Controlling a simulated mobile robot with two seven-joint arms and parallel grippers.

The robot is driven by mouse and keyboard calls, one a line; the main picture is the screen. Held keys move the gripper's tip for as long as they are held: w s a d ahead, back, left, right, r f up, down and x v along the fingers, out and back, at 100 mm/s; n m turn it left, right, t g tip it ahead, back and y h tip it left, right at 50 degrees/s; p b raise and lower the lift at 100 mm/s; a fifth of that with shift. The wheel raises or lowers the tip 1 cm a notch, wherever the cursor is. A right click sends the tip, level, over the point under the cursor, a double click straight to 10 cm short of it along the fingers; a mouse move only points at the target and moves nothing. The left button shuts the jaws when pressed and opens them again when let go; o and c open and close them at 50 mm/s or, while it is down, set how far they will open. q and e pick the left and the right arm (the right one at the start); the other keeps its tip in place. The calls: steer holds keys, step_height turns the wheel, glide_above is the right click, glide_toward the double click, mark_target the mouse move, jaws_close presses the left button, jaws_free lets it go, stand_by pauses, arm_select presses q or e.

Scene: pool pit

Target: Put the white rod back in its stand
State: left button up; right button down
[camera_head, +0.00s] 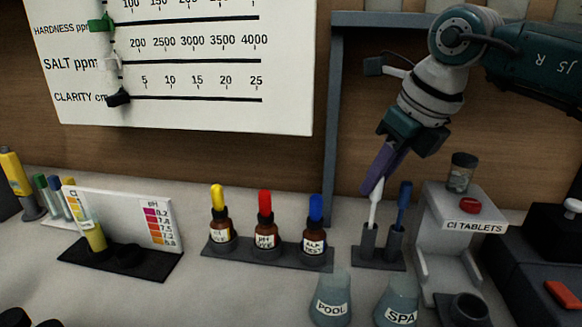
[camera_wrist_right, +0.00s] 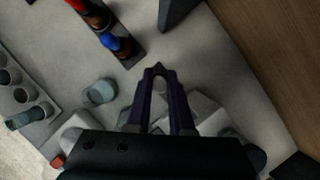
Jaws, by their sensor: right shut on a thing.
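The white rod (camera_head: 374,208) is upright, slightly tilted, with its top between the purple fingers of my right gripper (camera_head: 376,184). The gripper is shut on it. The rod's lower end meets the mouth of the left tube of the dark stand (camera_head: 380,262); how deep it sits inside I cannot tell. A blue rod (camera_head: 403,205) stands in the right tube, close beside the gripper. In the right wrist view, the fingers (camera_wrist_right: 161,75) frame a small pale bit of the rod (camera_wrist_right: 160,85), and the stand is hidden. My left gripper is not in view.
The Cl tablets stand (camera_head: 470,240) is close right of the rod stand. A rack with dropper bottles (camera_head: 266,228) is to the left. POOL (camera_head: 331,300) and SPA (camera_head: 398,300) cups are in front. A grey upright post (camera_head: 333,120) rises behind, left of the arm.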

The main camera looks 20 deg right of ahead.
steer(key=shift+f+b, duration=0.35)
steer(key=shift+f, duration=0.05)
steer(key=c, duration=0.7)
jaws_free()
step_height(320, 180, up, 7)
steer(key=p, duration=0.5)
steer(key=shift+r+p, duration=0.1)
steer(key=shift+p, duration=0.25)
